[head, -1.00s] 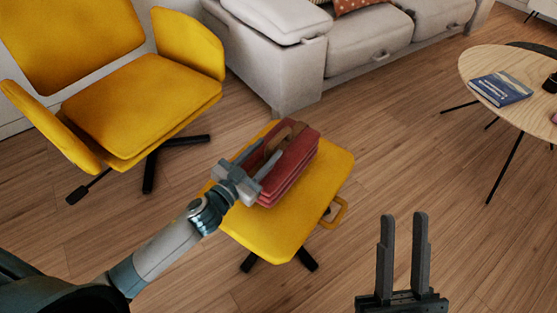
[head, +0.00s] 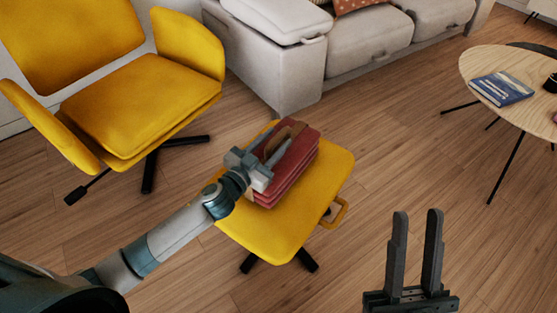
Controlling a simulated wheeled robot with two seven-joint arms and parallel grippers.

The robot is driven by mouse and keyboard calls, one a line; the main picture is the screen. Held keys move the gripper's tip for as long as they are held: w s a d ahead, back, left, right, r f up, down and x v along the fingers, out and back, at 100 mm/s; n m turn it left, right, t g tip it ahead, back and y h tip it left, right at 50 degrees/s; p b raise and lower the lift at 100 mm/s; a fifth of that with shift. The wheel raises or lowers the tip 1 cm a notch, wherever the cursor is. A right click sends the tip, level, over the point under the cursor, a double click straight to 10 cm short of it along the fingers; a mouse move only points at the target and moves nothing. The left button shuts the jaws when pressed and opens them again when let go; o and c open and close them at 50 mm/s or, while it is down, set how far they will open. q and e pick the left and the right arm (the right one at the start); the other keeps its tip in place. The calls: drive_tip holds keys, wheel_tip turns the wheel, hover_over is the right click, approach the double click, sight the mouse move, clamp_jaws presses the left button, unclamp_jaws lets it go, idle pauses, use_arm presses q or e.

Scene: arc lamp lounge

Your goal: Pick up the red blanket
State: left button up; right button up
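The red blanket (head: 293,172) lies folded in layers on the yellow footstool (head: 282,230), with a brown strap-like piece (head: 287,132) on its top. My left gripper (head: 277,140) is over the blanket's left part, its fingers apart and pointing toward the back right. The brown piece shows near the fingers; I cannot tell whether they touch it or the blanket. The gripper body hides part of the blanket's left side. My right gripper (head: 417,215) is open and empty over the floor at the lower right.
A yellow armchair (head: 140,100) stands at the left and a light grey sofa (head: 285,60) behind the footstool. A round wooden table (head: 500,65) with a blue book (head: 502,88) is at the right. The floor between is clear.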

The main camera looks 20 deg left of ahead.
use_arm(q)
drive_tip(key=shift+w+d, duration=0.25)
drive_tip(key=shift+w, duration=0.35)
clamp_jaws()
idle(1.2)
drive_tip(key=shift+r, duration=0.1)
